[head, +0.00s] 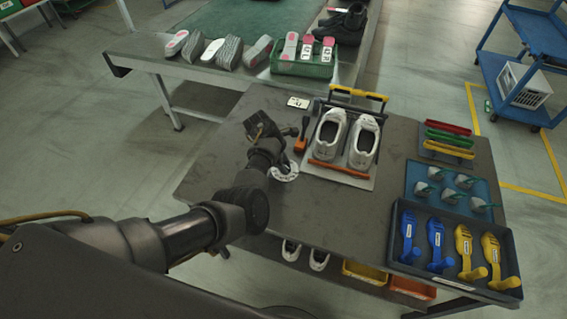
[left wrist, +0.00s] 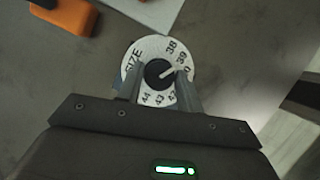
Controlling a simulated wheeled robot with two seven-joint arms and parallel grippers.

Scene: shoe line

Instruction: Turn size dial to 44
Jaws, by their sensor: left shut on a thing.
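The size dial (left wrist: 133,76) is a round white disc with black numbers and the word SIZE around a black centre knob (left wrist: 158,72). In the left wrist view the knob's white pointer line aims up right, near 39 and the partly hidden 40. The numbers 43 and 44 show at the bottom. My left gripper (left wrist: 160,85) is shut on the knob, one finger on each side, covering parts of the disc. In the head view the dial (head: 287,174) lies on the grey table under my left gripper (head: 282,165). My right gripper is not in view.
White shoes (head: 329,137) stand on a plate right of the dial, with an orange-handled tool (head: 301,141) between. A dark tray (head: 399,252) with blue and yellow tools is at the front right. The table between is clear.

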